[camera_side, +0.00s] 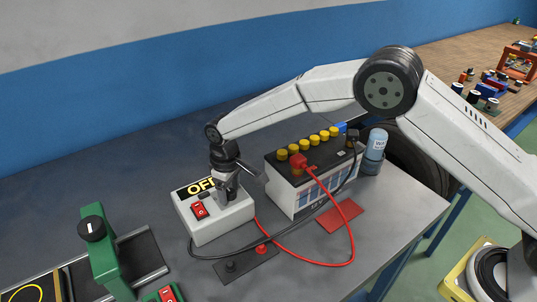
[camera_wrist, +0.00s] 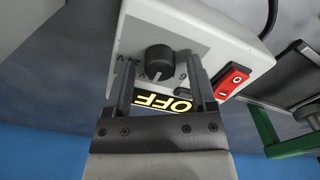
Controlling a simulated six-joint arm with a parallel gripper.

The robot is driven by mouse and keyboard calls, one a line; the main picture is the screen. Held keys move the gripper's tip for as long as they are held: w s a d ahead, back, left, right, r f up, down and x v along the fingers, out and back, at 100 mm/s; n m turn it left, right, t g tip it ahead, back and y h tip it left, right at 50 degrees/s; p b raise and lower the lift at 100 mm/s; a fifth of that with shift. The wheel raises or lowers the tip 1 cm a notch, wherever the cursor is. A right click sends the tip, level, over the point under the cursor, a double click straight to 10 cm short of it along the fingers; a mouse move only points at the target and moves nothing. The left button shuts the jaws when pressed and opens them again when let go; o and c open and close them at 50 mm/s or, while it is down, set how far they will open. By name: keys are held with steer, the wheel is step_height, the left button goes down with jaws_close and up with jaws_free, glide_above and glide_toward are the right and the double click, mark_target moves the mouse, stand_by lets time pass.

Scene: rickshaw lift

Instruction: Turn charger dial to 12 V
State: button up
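The charger (camera_side: 222,222) is a white box on the grey bench, and its display (camera_side: 196,187) reads OFF. In the wrist view its black dial (camera_wrist: 159,62) has a white pointer mark toward the display; a 6 shows to its right and a partly hidden marking with a V to its left. My gripper (camera_side: 227,190) points down at the charger top in the side view and hides the dial there. In the wrist view my gripper (camera_wrist: 158,65) is open, with one finger on each side of the dial and gaps between. A red rocker switch (camera_wrist: 232,79) sits on the charger.
A battery (camera_side: 310,182) with yellow caps stands behind right, with a red clamp (camera_side: 298,161) on it. Red and black cables loop over the bench right of the charger. A green device (camera_side: 103,250) stands at left, and a blue-labelled bottle (camera_side: 376,145) beside the battery.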

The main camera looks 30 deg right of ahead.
mark_target(231, 192)
steer(key=shift+r, duration=0.1)
stand_by(0.3)
steer(key=shift+r, duration=3.8)
steer(key=shift+s, duration=0.15)
steer(key=s+d+m+t, duration=0.2)
steer(key=s+d+m, duration=0.4)
steer(key=s+d, duration=1.7)
steer(key=shift+s+d+r+t, duration=0.25)
steer(key=shift+s+t, duration=0.05)
steer(key=shift+s, duration=0.3)
